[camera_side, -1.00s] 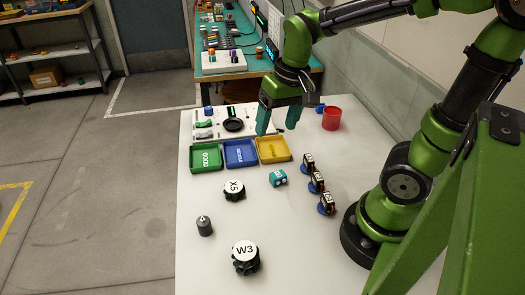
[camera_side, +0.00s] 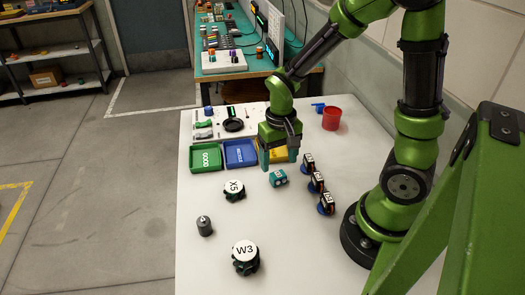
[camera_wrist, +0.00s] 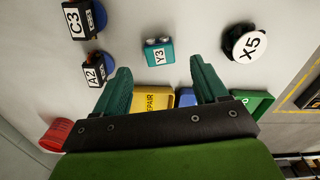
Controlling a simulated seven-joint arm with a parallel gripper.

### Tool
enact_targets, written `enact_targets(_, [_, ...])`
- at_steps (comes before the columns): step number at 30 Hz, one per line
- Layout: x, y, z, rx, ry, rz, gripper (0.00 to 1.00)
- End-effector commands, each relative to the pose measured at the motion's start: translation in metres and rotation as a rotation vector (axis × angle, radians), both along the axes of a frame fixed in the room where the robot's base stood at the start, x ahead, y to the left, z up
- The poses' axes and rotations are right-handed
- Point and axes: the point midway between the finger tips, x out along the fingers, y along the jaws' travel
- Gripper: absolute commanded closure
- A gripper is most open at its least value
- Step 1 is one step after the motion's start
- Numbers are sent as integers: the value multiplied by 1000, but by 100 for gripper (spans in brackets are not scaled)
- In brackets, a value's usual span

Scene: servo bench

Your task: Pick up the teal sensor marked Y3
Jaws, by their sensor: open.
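The teal sensor (camera_side: 278,178) is a small block lying on the white table, in front of the yellow tray. In the wrist view the sensor (camera_wrist: 159,53) shows its white Y3 label and two round silver faces. My gripper (camera_side: 278,166) is above the front of the yellow tray, just behind the sensor in the side view. In the wrist view its two teal fingers (camera_wrist: 162,75) are spread apart with nothing between them, and the sensor lies beyond the fingertips. The gripper is open and empty, not touching the sensor.
Green (camera_side: 206,158), blue (camera_side: 240,153) and yellow (camera_side: 264,146) trays stand behind. Servos marked C3 (camera_wrist: 82,18) and A2 (camera_wrist: 96,72) stand in a row at right in the side view. Discs X5 (camera_side: 234,189) and W3 (camera_side: 245,256) and a grey cylinder (camera_side: 204,226) lie left. A red cup (camera_side: 331,119) stands at back.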

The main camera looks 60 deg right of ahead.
Motion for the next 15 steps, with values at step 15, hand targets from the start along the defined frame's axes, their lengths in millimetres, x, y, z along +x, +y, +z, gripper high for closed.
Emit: enact_targets(15, [-1,0,-53,0,2,0,28])
